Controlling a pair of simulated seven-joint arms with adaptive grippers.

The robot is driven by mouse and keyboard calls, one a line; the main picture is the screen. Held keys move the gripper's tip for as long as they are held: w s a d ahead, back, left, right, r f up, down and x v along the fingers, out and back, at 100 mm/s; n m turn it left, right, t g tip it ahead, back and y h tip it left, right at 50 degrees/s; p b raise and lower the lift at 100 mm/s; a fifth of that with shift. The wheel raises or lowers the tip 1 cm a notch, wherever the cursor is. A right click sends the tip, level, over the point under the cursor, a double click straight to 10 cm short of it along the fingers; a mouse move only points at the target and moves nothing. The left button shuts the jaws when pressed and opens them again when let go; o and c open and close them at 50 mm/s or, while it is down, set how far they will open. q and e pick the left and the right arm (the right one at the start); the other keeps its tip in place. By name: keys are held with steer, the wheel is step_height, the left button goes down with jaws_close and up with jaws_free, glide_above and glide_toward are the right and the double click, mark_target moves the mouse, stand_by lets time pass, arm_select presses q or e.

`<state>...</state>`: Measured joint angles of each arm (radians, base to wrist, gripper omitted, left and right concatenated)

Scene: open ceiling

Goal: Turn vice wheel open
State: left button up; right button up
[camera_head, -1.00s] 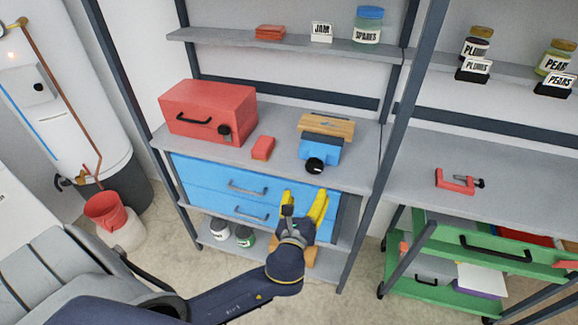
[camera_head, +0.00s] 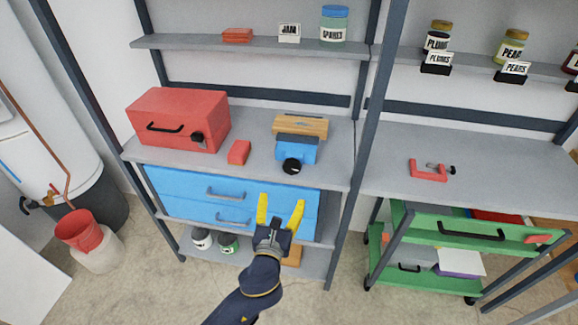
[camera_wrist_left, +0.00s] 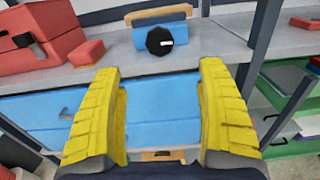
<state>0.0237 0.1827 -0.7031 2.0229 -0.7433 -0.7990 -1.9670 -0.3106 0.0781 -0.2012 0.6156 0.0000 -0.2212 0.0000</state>
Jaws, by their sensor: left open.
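A blue vice (camera_head: 296,150) with a wooden piece (camera_head: 300,126) at its back sits on the middle shelf near the front edge. Its black wheel (camera_head: 292,166) faces forward; the wheel also shows in the left wrist view (camera_wrist_left: 159,41), ahead of and between the fingers. My left gripper (camera_head: 281,208) is open and empty, with yellow fingers spread. It is in front of the blue drawers, lower than the vice and apart from it. In the left wrist view the gripper (camera_wrist_left: 160,105) frames the blue drawer front. My right gripper is not in view.
A red toolbox (camera_head: 178,122) and a small red block (camera_head: 239,152) are left of the vice. Blue drawers (camera_head: 180,192) are below the shelf. A shelf post (camera_head: 362,150) stands to the right, before a red clamp (camera_head: 430,172). Jars are above.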

arm_select(q)
glide_toward(291, 168)
steer(key=w, duration=0.4)
steer(key=w+d, duration=0.1)
steer(key=w, duration=0.2)
steer(key=w+d, duration=0.1)
steer(key=w, duration=0.2)
steer(key=shift+w, duration=0.4)
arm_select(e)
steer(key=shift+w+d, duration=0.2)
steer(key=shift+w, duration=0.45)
arm_select(q)
steer(key=shift+a, duration=0.1)
steer(key=c, duration=1.2)
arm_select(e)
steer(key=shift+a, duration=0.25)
